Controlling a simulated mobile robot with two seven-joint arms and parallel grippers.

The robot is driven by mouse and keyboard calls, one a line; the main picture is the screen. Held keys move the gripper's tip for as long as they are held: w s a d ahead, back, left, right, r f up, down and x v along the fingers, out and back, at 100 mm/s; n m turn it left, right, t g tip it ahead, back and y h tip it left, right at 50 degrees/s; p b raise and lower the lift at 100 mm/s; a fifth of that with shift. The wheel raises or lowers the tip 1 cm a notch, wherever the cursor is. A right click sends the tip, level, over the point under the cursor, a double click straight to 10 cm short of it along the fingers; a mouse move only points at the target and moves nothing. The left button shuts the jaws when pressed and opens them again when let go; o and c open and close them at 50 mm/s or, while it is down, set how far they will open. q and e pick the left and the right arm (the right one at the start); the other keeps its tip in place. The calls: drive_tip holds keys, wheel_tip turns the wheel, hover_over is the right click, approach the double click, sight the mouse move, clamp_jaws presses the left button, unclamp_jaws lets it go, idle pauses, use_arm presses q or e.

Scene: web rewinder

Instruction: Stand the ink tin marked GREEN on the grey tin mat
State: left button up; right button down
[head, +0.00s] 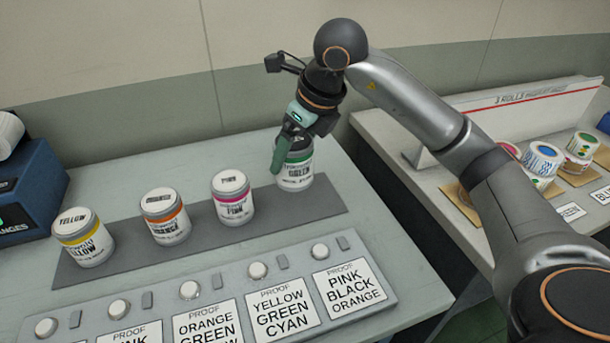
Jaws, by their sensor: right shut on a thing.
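The ink tin marked GREEN (295,172) is white with a green band and is upright at the right end of the grey tin mat (265,220). My right gripper (290,150) comes down on it from above and is shut on it; one teal finger lies along its left side. Its base shows over the mat, but I cannot tell whether it bears on it. The tins marked YELLOW (83,240), ORANGE (166,218) and PINK (233,200) stand in a row on the mat to the left. My left gripper is not in view.
A sloping panel (190,314) with proof cards and white knobs lies in front of the mat. A dark blue box (30,190) stands at the left. A second table at the right holds several printed rolls (541,160). The table behind the tins is bare.

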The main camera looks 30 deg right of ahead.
sight(306, 173)
drive_tip(key=d+f, duration=0.1)
drive_tip(key=f, duration=0.1)
drive_tip(key=d+f, duration=0.2)
drive_tip(key=shift+w+b, duration=0.4)
drive_tip(key=shift+d+f+b, duration=0.2)
drive_tip(key=shift+f+b, duration=0.1)
drive_tip(key=shift+f, duration=1.25)
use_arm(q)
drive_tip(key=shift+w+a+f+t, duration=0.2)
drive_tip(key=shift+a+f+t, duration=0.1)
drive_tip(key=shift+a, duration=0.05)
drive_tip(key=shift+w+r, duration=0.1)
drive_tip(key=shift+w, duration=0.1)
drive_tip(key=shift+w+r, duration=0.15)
use_arm(e)
unclamp_jaws()
drive_tip(key=shift+f, duration=0.1)
